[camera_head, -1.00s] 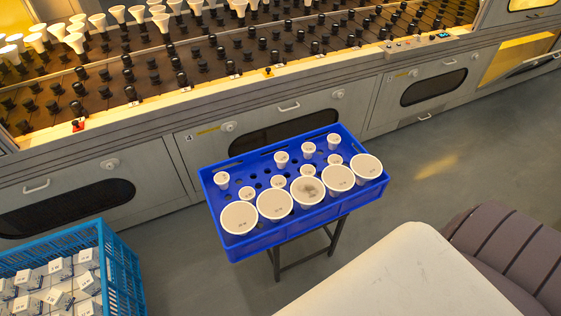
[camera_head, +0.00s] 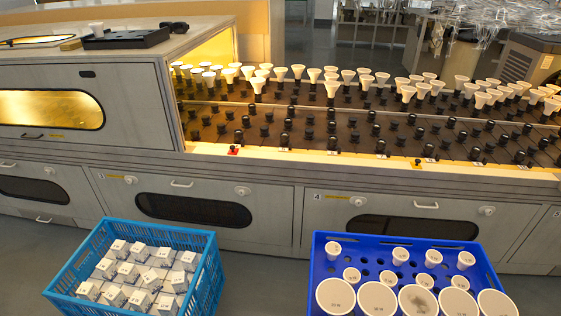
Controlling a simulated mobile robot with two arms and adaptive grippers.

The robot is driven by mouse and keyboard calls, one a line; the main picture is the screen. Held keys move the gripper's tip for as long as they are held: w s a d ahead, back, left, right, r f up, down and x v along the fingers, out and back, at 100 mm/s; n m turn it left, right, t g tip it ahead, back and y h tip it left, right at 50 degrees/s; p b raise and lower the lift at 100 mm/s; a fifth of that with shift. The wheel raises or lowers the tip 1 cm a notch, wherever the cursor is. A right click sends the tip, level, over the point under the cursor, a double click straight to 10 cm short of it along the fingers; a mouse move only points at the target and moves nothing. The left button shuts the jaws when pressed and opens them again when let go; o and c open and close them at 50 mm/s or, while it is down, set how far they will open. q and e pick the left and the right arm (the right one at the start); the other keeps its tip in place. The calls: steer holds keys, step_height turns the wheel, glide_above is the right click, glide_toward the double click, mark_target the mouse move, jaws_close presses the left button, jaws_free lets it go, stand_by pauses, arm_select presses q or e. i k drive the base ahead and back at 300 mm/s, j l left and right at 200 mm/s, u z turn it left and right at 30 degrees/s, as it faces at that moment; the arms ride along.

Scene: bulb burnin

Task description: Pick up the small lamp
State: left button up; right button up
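Several small white lamps stand face up in the blue tray (camera_head: 318,262) at the lower right. One small lamp (camera_head: 333,250) is at the tray's back left corner, another small lamp (camera_head: 400,255) is at the back middle, and another (camera_head: 466,259) is at the back right. More small lamps stand in the row in front of them. Large lamps, such as the one at the left (camera_head: 336,295), fill the front row and are cut by the picture's lower edge. Which small lamp is meant cannot be told. Neither of my grippers is in view.
A light blue crate (camera_head: 207,277) of small white boxes stands at the lower left, apart from the tray. Behind them runs a long grey bench (camera_head: 180,205) with rows of black sockets, many holding white lamps (camera_head: 332,87). Grey floor (camera_head: 262,280) shows between crate and tray.

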mark_target(96, 27)
steer(key=j+u, duration=0.5)
steer(key=i+j+u, duration=0.2)
steer(key=j+u, duration=0.25)
steer(key=i+j+u, duration=0.25)
steer(key=j+u, duration=0.15)
steer(key=i+j+u, duration=0.3)
steer(key=j+u, duration=0.15)
steer(key=i+j+u, duration=0.7)
steer(key=i, duration=0.3)
steer(key=i+l+u, duration=0.1)
steer(key=i+u, duration=0.25)
steer(key=i, duration=0.3)
steer(key=i+z, duration=0.5)
steer(key=i+j+z, duration=0.2)
steer(key=i+z, duration=0.4)
steer(key=z, duration=0.25)
steer(key=i+z, duration=0.15)
steer(key=z, duration=0.3)
steer(key=i+j+z, duration=0.1)
steer(key=z, duration=0.3)
steer(key=i+j+z, duration=0.1)
steer(key=z, duration=0.35)
steer(key=j+z, duration=0.25)
steer(key=z, duration=0.15)
steer(key=i+j+z, duration=0.1)
steer(key=j+z, duration=0.15)
steer(key=z, duration=0.2)
